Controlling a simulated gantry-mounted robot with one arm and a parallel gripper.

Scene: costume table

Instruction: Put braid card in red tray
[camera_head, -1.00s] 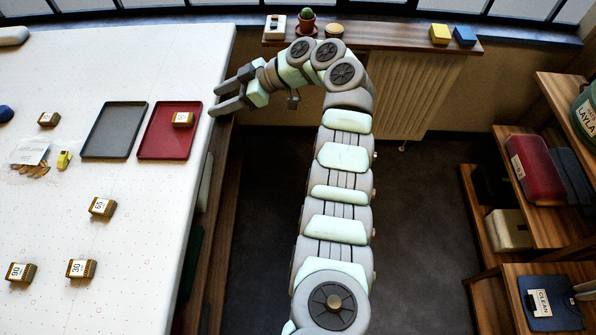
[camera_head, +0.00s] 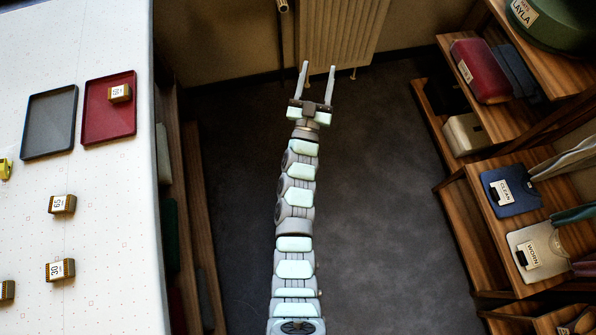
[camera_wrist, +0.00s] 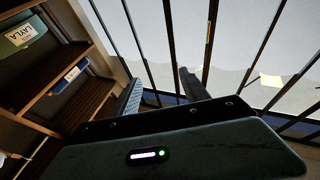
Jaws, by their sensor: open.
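The red tray (camera_head: 106,127) lies on the white table, near its right edge, in the head view. One brown-and-gold block with a white label, which looks like a braid card (camera_head: 119,93), lies inside it, toward the tray's right side. Similar cards lie on the table: one labelled 65 (camera_head: 62,204), one labelled 30 (camera_head: 60,269), and one cut by the left edge (camera_head: 6,290). My gripper (camera_head: 317,70) is open and empty, out over the floor, well right of the table. In the wrist view, its fingers (camera_wrist: 162,88) stand apart with nothing between them.
A grey tray (camera_head: 48,125) lies empty left of the red one. A wooden shelf unit (camera_head: 455,215) on the right holds a red box (camera_head: 481,70) and labelled items. A radiator (camera_head: 342,35) stands ahead. Dark floor (camera_head: 370,200) is free between table and shelves.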

